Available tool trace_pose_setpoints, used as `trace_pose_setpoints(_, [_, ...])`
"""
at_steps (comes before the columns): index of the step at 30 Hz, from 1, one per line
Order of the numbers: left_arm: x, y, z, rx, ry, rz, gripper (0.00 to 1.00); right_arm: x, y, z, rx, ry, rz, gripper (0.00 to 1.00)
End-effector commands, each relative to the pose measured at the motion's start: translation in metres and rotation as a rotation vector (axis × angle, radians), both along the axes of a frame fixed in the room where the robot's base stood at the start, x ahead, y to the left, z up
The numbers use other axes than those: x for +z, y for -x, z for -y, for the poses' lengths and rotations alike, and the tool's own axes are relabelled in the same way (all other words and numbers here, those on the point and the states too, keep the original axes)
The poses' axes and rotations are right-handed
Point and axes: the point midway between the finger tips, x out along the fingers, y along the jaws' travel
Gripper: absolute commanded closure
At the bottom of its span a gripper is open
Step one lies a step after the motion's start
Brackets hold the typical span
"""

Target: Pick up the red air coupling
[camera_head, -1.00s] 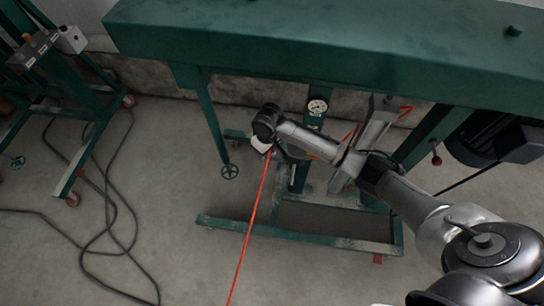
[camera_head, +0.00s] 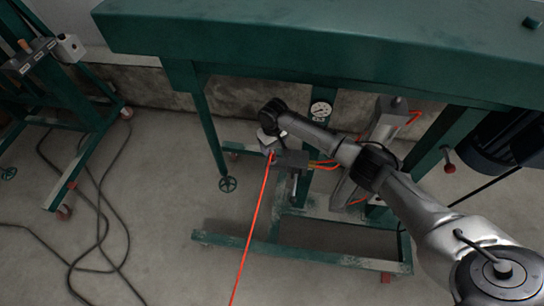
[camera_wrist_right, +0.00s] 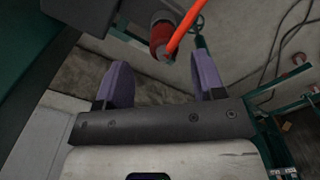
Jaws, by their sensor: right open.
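The red air coupling (camera_wrist_right: 163,33) shows in the right wrist view at the top, just beyond and between my finger tips. It sits below a dark grey block, and an orange-red hose (camera_wrist_right: 184,27) passes beside it. My right gripper (camera_wrist_right: 163,72) is open, its two purple fingers apart with nothing between them. In the head view my right gripper (camera_head: 268,140) is small and partly hidden by its wrist, close to the grey box (camera_head: 291,160). The coupling is too small there to make out clearly. My left gripper is not in view.
A green machine table (camera_head: 310,50) spans the top, with legs and a low base frame (camera_head: 300,252). A pressure gauge (camera_head: 320,110) stands near the arm. The orange-red hose (camera_head: 255,220) runs down to the floor. Dark cables lie on the floor at left.

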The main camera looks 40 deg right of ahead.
Motion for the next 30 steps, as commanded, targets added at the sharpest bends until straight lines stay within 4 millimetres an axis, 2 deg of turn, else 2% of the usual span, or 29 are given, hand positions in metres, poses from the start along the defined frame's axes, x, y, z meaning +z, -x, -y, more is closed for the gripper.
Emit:
trace_pose_setpoints(5, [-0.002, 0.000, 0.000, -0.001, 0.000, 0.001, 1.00, -0.008, 0.000, -0.001, 0.000, 0.000, -0.001, 0.37])
trace_pose_setpoints(12, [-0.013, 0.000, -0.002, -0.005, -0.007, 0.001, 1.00, -0.039, 0.000, -0.005, 0.000, 0.001, -0.002, 0.37])
trace_pose_setpoints(17, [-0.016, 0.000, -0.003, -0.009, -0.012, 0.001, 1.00, -0.053, 0.000, -0.005, 0.000, 0.001, -0.002, 0.37])
trace_pose_setpoints(27, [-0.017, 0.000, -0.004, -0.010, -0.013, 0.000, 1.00, -0.057, 0.000, -0.005, 0.001, 0.000, -0.001, 0.37])
trace_pose_setpoints(30, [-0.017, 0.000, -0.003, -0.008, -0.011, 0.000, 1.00, -0.057, 0.000, -0.005, 0.001, 0.001, -0.001, 0.47])
